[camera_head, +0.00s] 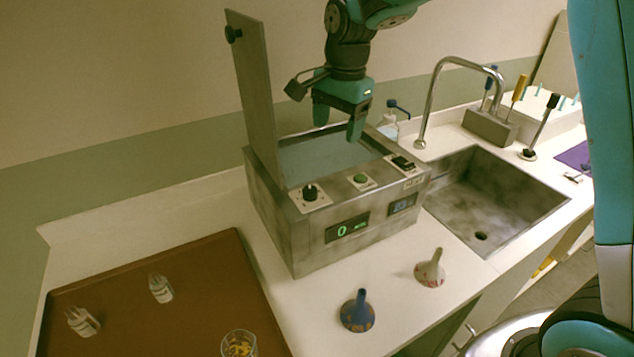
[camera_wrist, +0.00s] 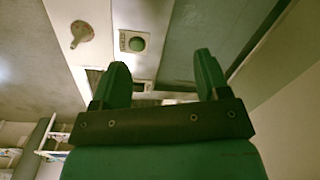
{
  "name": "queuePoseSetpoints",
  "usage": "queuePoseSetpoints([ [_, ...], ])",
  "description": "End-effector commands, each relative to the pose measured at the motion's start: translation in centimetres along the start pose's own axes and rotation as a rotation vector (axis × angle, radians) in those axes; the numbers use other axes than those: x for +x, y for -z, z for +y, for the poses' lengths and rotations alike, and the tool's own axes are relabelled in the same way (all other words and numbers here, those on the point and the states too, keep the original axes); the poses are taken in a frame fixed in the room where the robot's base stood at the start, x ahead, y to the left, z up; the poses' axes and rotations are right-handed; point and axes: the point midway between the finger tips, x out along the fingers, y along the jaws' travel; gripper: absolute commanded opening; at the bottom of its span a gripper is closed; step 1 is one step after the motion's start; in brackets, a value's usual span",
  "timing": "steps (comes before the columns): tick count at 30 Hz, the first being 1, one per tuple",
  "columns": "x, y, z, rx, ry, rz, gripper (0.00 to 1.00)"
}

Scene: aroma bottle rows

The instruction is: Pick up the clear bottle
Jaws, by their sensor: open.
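My gripper (camera_head: 338,122) hangs open and empty above the open basin of the grey metal machine (camera_head: 290,225). In the wrist view my gripper's two green fingers (camera_wrist: 160,72) are apart with nothing between them. A clear bottle with a blue top (camera_head: 388,125) stands behind the machine, partly hidden. I cannot tell which bottle the task names. The wrist view shows no bottle clearly.
The machine's raised lid (camera_head: 254,95) stands upright left of my gripper. A glass (camera_head: 239,344) is at the brown tray's (camera_head: 215,262) near edge. A sink (camera_head: 490,200) with a tall faucet lies right.

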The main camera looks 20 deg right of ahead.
Motion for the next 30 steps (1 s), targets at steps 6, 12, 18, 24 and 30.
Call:
queuePoseSetpoints([
  [6, 2.7, 4.2, -5.7, 0.539, -0.052, 0.042, 0.69],
  [12, 3.7, 4.8, -7.8, 0.75, -0.07, 0.055, 0.69],
  [18, 6.8, 4.8, -7.6, 0.772, -0.076, 0.056, 0.69],
  [24, 11.3, 4.9, -7.2, 0.77, -0.076, 0.056, 0.69],
  [30, 14.7, 5.0, -7.0, 0.769, -0.071, 0.056, 0.69],
])
